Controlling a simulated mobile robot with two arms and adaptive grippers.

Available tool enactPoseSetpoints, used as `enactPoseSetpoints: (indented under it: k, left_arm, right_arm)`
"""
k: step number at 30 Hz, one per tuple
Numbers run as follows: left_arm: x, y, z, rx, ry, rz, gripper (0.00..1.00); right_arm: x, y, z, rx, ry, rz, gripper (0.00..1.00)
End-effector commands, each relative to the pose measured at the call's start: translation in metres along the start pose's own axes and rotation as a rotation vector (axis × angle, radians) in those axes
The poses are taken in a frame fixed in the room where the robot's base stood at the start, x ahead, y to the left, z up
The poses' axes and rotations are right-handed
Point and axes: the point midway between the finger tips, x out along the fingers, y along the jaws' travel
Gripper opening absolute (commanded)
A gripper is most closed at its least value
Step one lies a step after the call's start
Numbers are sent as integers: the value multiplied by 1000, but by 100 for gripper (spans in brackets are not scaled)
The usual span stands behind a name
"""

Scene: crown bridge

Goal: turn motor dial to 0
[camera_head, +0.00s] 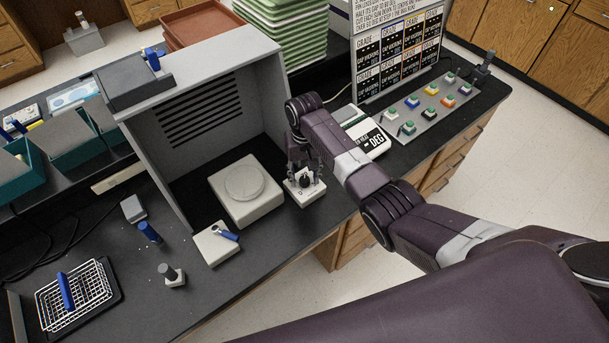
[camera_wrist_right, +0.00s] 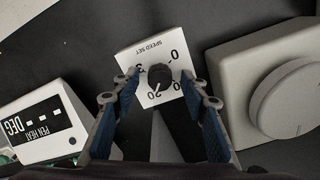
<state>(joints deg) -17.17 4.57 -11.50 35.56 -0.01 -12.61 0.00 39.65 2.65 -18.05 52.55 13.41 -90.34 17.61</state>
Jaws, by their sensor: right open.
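The motor dial is a black round knob (camera_wrist_right: 160,76) on a white box marked SPEED SET (camera_wrist_right: 150,50). In the head view the white box (camera_head: 313,193) stands on the black bench, right of the grey hood's opening. In the wrist view the knob's white mark points down, toward the printed 20. The 0 is printed to the knob's upper right. My right gripper (camera_head: 303,168) is over the box; in the wrist view its open fingers (camera_wrist_right: 159,88) stand either side of the knob, with visible gaps. My left gripper is not in view.
A white scale-like unit (camera_head: 246,188) with a round plate stands left of the dial box; its edge is near the right finger in the wrist view. The PEN HEAT display box (camera_wrist_right: 43,122) is on the other side. A button panel (camera_head: 432,105) lies farther right.

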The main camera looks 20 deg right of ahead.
Motion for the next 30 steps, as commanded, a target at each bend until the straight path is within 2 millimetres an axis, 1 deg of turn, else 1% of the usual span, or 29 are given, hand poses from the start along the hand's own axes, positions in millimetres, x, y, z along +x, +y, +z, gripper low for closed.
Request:
enactPoseSetpoints:
  k: [8,19,26,30]
  left_arm:
    - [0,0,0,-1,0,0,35]
    - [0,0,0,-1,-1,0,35]
    - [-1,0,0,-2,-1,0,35]
    - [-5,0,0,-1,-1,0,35]
  right_arm:
    - [2,0,0,0,1,0,41]
    - [2,0,0,0,1,0,0]
    - [1,0,0,-14,1,0,0]
    - [0,0,0,-58,2,0,0]
